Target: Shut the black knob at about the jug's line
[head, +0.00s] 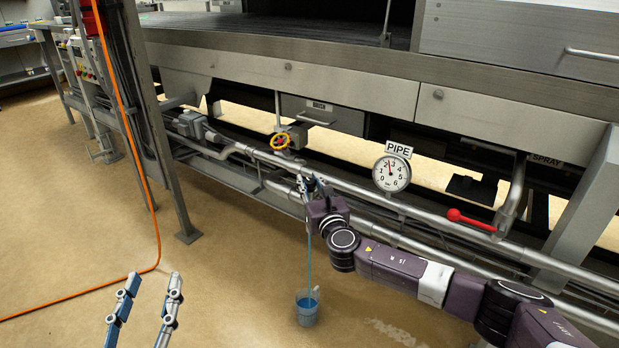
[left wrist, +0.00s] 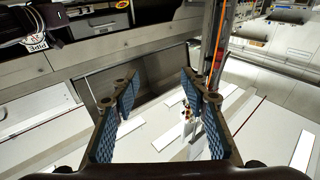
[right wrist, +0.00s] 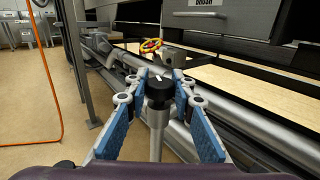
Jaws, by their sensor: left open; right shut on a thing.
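The black knob (right wrist: 160,91) sits on top of a thin grey pipe and bears a white mark. My right gripper (right wrist: 160,88) is shut on the knob, with a fingertip on each side; in the head view the right gripper (head: 311,184) hides the knob. A blue stream falls below it into a clear jug (head: 307,307) on the floor, which holds blue liquid. My left gripper (head: 146,296) is open and empty above the floor at the lower left; its spread blue pads also show in the left wrist view (left wrist: 160,95).
A yellow handwheel (head: 280,141) is on the piping behind the knob. A gauge (head: 391,172) labelled PIPE stands to the right, its needle near the top. A red lever (head: 470,221) is further right. An orange hose (head: 150,200) crosses the left floor, which is otherwise open.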

